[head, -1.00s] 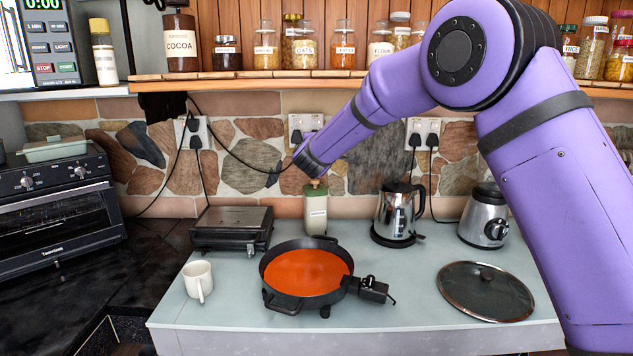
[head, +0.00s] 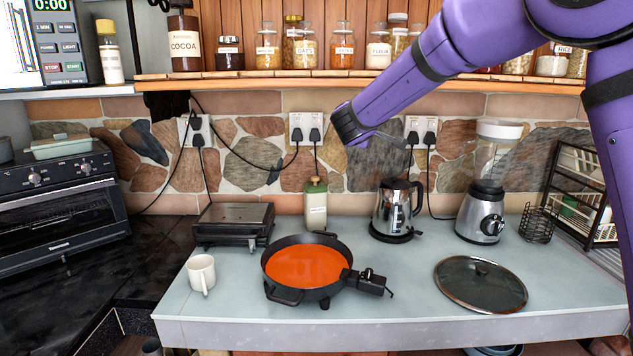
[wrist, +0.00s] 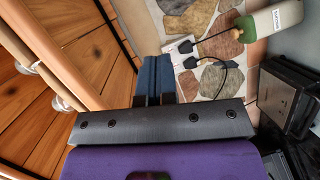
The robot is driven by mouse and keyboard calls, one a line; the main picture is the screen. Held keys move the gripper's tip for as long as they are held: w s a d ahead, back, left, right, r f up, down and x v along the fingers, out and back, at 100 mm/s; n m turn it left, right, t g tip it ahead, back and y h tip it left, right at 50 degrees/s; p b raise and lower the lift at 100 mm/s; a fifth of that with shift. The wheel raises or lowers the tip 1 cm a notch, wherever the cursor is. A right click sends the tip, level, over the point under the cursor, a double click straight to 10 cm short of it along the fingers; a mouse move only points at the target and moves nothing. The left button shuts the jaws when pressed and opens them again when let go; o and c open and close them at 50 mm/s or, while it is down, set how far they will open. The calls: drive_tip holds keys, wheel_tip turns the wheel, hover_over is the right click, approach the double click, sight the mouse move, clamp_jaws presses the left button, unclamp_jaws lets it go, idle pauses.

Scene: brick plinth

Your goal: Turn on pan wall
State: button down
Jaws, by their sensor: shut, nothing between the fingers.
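The middle wall socket (head: 308,126) has two black plugs in it and sits on the stone wall behind the pan (head: 307,265), an electric pan of orange-red contents. In the head view my purple wrist is right of this socket, and it hides the fingers. In the wrist view my gripper (wrist: 152,62) shows two blue fingers close together, with nothing between them. There a white socket (wrist: 180,48) with two black plugs lies just right of the fingertips, with no clear contact. Its switches are too small to read.
A green-and-white bottle (head: 316,204) stands below the middle socket. A kettle (head: 393,209), blender (head: 482,212), grill (head: 234,224), mug (head: 201,273) and glass lid (head: 481,284) share the counter. The jar shelf (head: 230,82) runs above the sockets. Cables hang along the wall.

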drive_tip(key=s+d+r+m+g+h, duration=0.1)
drive_tip(key=s+d+r+m+g, duration=0.2)
drive_tip(key=s+d, duration=0.75)
drive_tip(key=s+d+r+m+g+h, duration=0.1)
drive_tip(key=s+d+m+g, duration=0.2)
drive_tip(key=s+d+m, duration=0.7)
drive_tip(key=s+a+f+g+y, duration=0.1)
drive_tip(key=s+f+y, duration=0.2)
drive_tip(key=s, duration=1.1)
drive_tip(key=s+a+f+g+y, duration=0.1)
drive_tip(key=s+f, duration=0.4)
drive_tip(key=s, duration=1)
drive_tip(key=shift+s+f+g+y, duration=0.2)
drive_tip(key=shift+g+y, duration=0.6)
drive_tip(key=shift+y, duration=0.3)
